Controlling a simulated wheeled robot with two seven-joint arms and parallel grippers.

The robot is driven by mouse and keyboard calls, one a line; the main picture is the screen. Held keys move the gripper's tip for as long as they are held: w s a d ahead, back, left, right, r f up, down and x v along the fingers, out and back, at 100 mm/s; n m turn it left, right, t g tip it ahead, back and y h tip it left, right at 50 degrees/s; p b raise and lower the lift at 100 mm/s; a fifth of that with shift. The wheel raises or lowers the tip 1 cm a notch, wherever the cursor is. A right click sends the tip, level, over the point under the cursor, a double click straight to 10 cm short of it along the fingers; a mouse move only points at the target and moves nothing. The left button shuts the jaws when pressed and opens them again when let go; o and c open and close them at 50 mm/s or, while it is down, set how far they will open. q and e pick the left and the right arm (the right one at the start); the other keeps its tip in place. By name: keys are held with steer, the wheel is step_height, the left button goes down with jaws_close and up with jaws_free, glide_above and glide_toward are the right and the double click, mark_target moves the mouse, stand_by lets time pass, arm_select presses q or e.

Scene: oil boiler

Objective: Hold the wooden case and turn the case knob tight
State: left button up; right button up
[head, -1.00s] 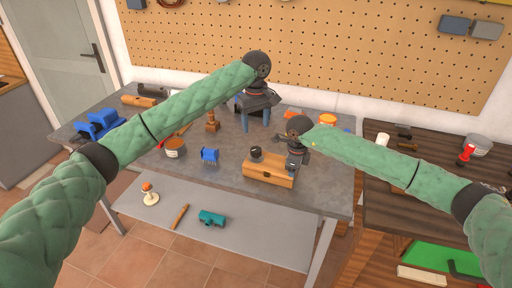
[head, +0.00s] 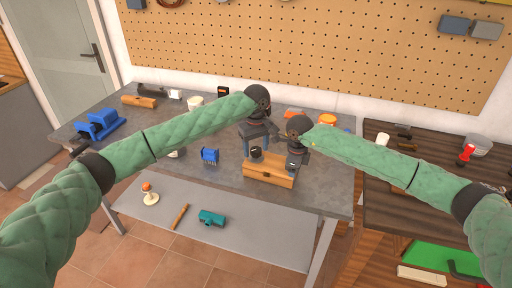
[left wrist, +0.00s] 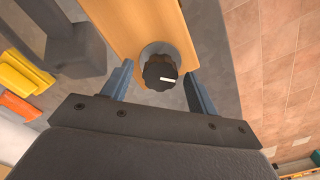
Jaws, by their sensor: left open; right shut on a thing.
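The wooden case (head: 266,175) stands on the grey workbench. It has a black round case knob (head: 256,154) on top near its left end. In the left wrist view the knob (left wrist: 160,72) has a white mark and sits on a grey round base on the case (left wrist: 140,22). My left gripper (head: 257,146) is open above the knob, with one finger on either side of it. Both fingers look apart from the knob. My right gripper (head: 293,170) is shut on the right end of the case; its fingertips are partly hidden.
A small blue object (head: 209,155) stands left of the case. A blue vise (head: 100,124) is at the bench's left end. Orange things (head: 327,119) lie behind my right gripper. The bench front between the blue object and case is clear.

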arm_select(q)
steer(key=c, duration=1)
